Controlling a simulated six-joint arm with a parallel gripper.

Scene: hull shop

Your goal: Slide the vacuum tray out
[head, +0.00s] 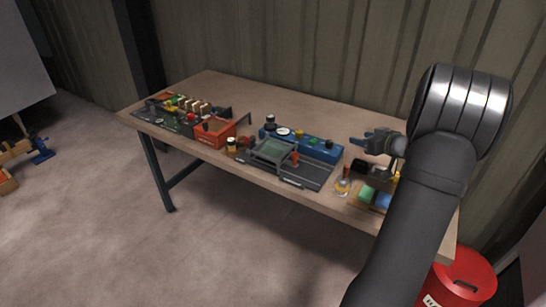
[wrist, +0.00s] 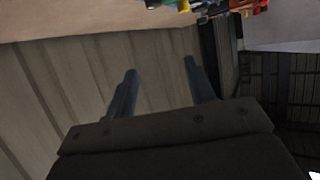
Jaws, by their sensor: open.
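A grey-framed tray with a greenish panel (head: 272,150) sits on a dark base plate (head: 312,174) near the front edge of the workbench in the head view; it looks like the vacuum tray. A blue unit (head: 318,146) with a round gauge and knobs stands just behind it. My gripper (head: 366,138) is to the right of the tray, above the bench, with its fingers towards the left. In the wrist view my gripper (wrist: 160,74) is open, with nothing between the fingers. The tray is not seen in the wrist view.
A small orange handle or lever (head: 295,156) stands beside the tray. An orange box (head: 214,133) and small parts lie to the left. A bottle (head: 342,187) and coloured blocks (head: 368,195) lie at the right. The back of the workbench (head: 215,85) is clear.

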